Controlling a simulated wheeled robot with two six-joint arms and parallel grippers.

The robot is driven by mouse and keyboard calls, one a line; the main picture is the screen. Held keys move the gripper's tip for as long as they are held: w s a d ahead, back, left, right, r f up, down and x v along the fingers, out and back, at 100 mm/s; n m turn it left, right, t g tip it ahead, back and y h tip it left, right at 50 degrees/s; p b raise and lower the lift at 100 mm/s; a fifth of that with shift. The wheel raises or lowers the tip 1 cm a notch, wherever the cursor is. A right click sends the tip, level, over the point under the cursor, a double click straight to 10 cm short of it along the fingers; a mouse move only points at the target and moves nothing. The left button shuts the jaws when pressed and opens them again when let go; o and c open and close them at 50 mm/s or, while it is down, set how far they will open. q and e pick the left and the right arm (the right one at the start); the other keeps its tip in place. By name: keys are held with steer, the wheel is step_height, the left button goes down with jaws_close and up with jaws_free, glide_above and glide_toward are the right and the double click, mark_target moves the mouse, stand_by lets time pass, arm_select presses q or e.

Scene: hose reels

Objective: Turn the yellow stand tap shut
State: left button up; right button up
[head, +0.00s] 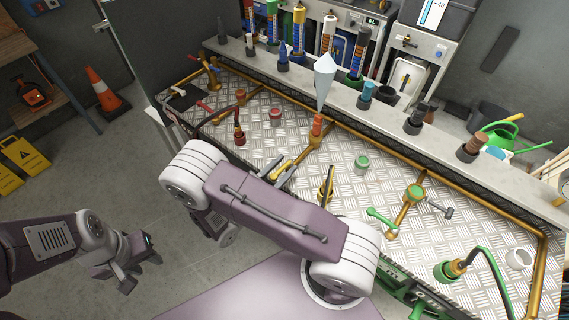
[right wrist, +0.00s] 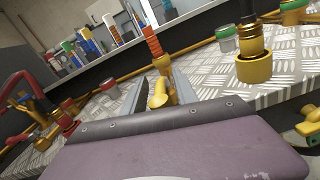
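The yellow tap handle (head: 281,170) is in the middle of the metal bench, on a brass pipe topped by an orange coupling (head: 317,124). My right gripper (head: 280,173) is at the handle, partly hidden by my own arm. In the right wrist view, the yellow handle (right wrist: 158,94) lies between the two grey fingers (right wrist: 160,92), which stand apart with gaps beside it; contact is unclear. The orange coupling (right wrist: 152,42) rises just beyond. My left gripper (head: 132,262) is open and empty, low at left over the floor, away from the bench.
A yellow hose fitting (head: 326,186) stands right of the handle; it also shows large in the right wrist view (right wrist: 253,62). A red tap (head: 239,132) is to the left, a green tap handle (head: 381,218) to the right. Small cans (head: 361,164) stand on the bench.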

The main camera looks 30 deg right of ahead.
steer(key=shift+d, duration=0.25)
steer(key=shift+c, duration=0.5)
jaws_close()
steer(key=shift+w, duration=0.1)
stand_by(0.8)
